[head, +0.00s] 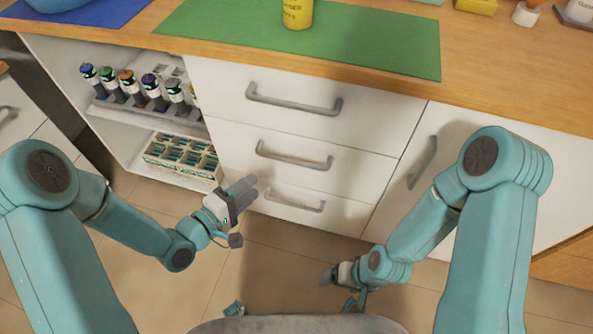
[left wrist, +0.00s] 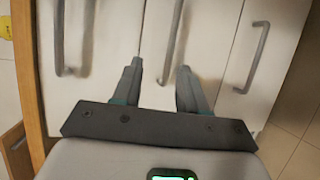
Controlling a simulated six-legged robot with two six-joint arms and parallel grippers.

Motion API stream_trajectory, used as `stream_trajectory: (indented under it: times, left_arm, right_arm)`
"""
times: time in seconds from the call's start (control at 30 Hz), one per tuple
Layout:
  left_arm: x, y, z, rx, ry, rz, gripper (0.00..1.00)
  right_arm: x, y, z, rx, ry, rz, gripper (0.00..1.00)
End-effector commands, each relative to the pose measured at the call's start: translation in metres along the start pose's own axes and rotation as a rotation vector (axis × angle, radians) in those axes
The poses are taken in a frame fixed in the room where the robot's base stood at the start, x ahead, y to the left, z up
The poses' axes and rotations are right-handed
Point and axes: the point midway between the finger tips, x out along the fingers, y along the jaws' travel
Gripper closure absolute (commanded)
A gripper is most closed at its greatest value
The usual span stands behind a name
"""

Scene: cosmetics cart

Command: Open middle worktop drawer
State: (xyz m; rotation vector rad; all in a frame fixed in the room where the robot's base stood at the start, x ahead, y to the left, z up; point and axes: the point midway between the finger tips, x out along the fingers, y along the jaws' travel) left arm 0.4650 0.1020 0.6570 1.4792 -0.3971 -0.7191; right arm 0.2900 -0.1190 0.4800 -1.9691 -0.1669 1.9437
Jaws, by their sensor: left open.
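The middle drawer (head: 352,168) is white and sits flush between the top and bottom drawers under the worktop. Its grey bar handle (head: 293,157) also shows in the left wrist view (left wrist: 174,40). My left gripper (head: 247,190) is open and empty, below and left of that handle in the head view. In the left wrist view its two fingers (left wrist: 158,82) point at the drawer fronts, and the lower part of the middle handle appears between the fingertips. I cannot tell how far off it is. My right gripper (head: 328,277) hangs low near the floor; its fingers are too small to judge.
The top drawer handle (head: 294,99) and bottom drawer handle (head: 296,200) project above and below. An open shelf with bottles (head: 132,86) and a compartmented box (head: 182,156) lies left. A cupboard door handle (head: 422,162) is right. A green mat (head: 380,45) lies on the worktop.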

Motion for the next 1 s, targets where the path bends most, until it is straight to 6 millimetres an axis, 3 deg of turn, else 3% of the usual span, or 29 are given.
stream_trajectory:
  times: [0.03,0.1,0.37,0.8,1.0]
  left_arm:
    - [0.002,-0.015,-0.004,0.001,0.005,0.001,0.58]
    - [0.002,-0.023,-0.007,0.002,0.008,0.002,0.58]
    - [0.015,-0.028,-0.009,0.004,0.01,0.002,0.58]
    - [0.118,-0.028,-0.006,0.003,0.007,0.003,0.58]
    - [0.153,-0.028,-0.007,0.003,0.009,0.001,0.58]
  right_arm:
    - [0.015,0.005,0.0,-0.001,0.0,0.0,0.16]
    - [0.022,0.008,-0.001,0.0,0.0,0.0,0.16]
    - [0.029,0.01,-0.001,0.0,0.0,0.0,0.16]
    - [0.043,0.015,-0.001,0.0,0.0,0.0,0.16]
    - [0.048,0.017,-0.001,0.0,0.0,0.0,0.16]
